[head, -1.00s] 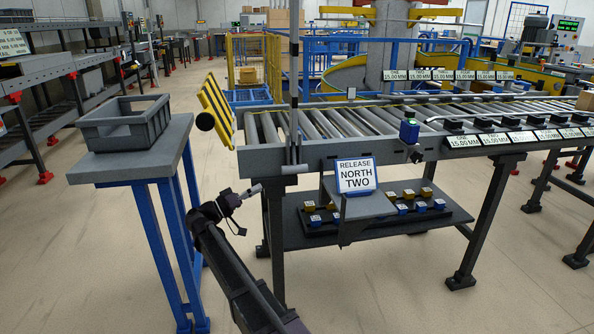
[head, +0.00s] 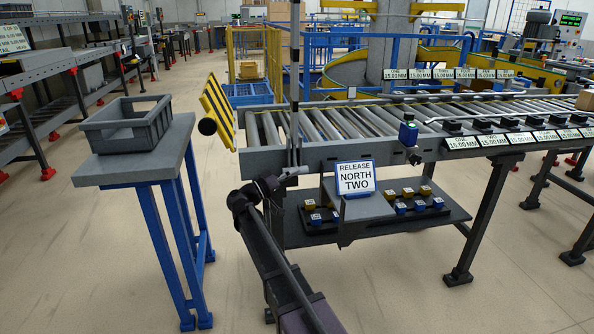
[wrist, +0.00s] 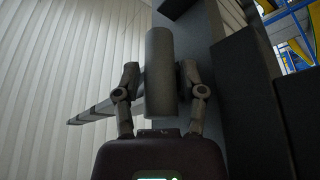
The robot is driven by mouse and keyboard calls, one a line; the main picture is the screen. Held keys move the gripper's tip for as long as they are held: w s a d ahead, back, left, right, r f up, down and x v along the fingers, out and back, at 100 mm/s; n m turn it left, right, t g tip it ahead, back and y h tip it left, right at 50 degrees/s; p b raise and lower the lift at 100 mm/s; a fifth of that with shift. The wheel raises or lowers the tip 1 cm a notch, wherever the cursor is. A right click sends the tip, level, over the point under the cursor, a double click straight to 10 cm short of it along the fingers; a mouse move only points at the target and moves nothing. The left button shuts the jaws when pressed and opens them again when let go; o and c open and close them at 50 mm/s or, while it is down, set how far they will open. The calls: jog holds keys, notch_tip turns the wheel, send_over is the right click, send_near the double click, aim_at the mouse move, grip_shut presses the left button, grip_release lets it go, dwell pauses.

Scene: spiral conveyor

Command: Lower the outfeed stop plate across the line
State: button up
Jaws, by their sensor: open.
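The stop plate (head: 217,110), striped yellow and black, stands tilted at the left end of the roller line, with a round black end piece (head: 207,127) at its lower left. An upright striped post (head: 294,80) rises at the line's near corner. My gripper (head: 290,173) is at the foot of this post, below the frame's near edge. In the head view, my gripper largely hides this grip.
The roller conveyor (head: 350,145) runs to the right. A sign reading RELEASE NORTH TWO (head: 355,178) stands just right of my gripper, above a shelf (head: 440,222) with small blue and yellow blocks. A grey bin (head: 125,125) sits on a blue-legged stand at left. Floor between is clear.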

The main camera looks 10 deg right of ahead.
jog(key=shift+d, duration=0.25)
jog(key=shift+c, duration=0.2)
jog(key=shift+w, duration=0.1)
grip_shut()
jog(key=shift+d, duration=0.2)
